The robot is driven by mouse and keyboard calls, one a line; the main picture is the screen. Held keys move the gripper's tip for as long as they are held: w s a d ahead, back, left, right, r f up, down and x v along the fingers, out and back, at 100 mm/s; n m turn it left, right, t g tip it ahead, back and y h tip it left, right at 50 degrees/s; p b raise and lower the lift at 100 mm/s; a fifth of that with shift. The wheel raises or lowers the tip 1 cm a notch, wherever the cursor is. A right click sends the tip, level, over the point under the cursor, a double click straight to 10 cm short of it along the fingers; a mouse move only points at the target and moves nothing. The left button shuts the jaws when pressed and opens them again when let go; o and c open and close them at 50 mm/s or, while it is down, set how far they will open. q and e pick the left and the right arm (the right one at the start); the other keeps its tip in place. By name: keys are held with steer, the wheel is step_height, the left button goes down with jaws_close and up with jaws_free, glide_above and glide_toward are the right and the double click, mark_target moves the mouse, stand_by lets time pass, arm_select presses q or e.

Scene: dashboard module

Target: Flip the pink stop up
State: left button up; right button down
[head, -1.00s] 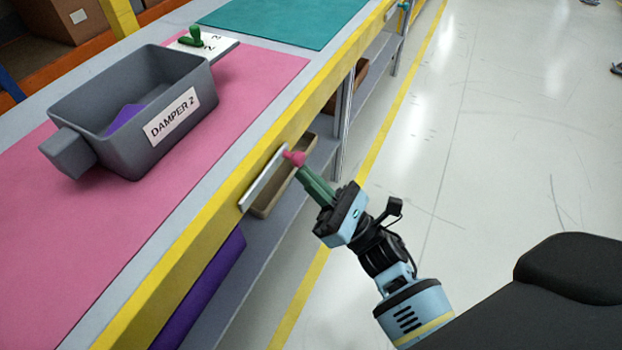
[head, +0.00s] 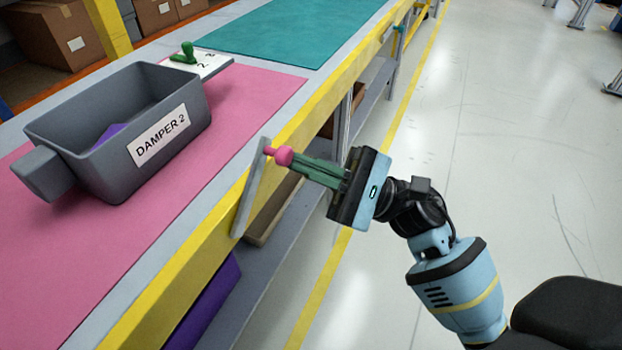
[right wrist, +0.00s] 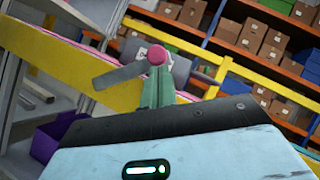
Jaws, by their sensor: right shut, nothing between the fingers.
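The pink stop is a pink knob (head: 283,156) at the upper end of a grey bar (head: 252,192) on the yellow front edge of the bench. The bar stands steeply tilted, with the knob end up near the bench top's edge. My right gripper (head: 294,161) is shut, its green fingers pointing left with their tips at the knob; nothing is held between them. In the right wrist view the knob (right wrist: 157,54) sits just beyond the fingertips (right wrist: 158,72), and the bar (right wrist: 118,76) reaches down to the left. I cannot tell if they touch. My left gripper is not in view.
A grey bin labelled DAMPER 2 (head: 160,138) stands on the pink mat (head: 60,270). A green handle (head: 184,53) sits on a white plate (head: 212,62) behind it. Below the bench is a shelf with a purple bin (head: 208,300).

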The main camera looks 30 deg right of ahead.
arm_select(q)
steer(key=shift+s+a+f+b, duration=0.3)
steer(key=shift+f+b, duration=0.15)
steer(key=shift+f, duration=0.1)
arm_select(e)
steer(key=s+a+r+n+g+h, duration=0.2)
steer(key=s+a+r+n+g, duration=0.2)
steer(key=n, duration=0.7)
steer(key=shift+a+r+g+h, duration=0.4)
steer(key=shift+a+r+g, duration=0.2)
steer(key=shift+r+g, duration=0.5)
steer(key=shift+s+f+g, duration=0.1)
steer(key=shift+s+g, duration=0.05)
steer(key=shift+g, duration=0.15)
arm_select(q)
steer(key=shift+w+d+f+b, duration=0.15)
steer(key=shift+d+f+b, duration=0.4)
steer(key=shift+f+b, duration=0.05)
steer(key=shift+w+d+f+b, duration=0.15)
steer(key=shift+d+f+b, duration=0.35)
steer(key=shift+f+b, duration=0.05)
arm_select(e)
steer(key=d+f, duration=0.1)
steer(key=d, duration=1.2)
steer(key=shift+s+f, duration=0.25)
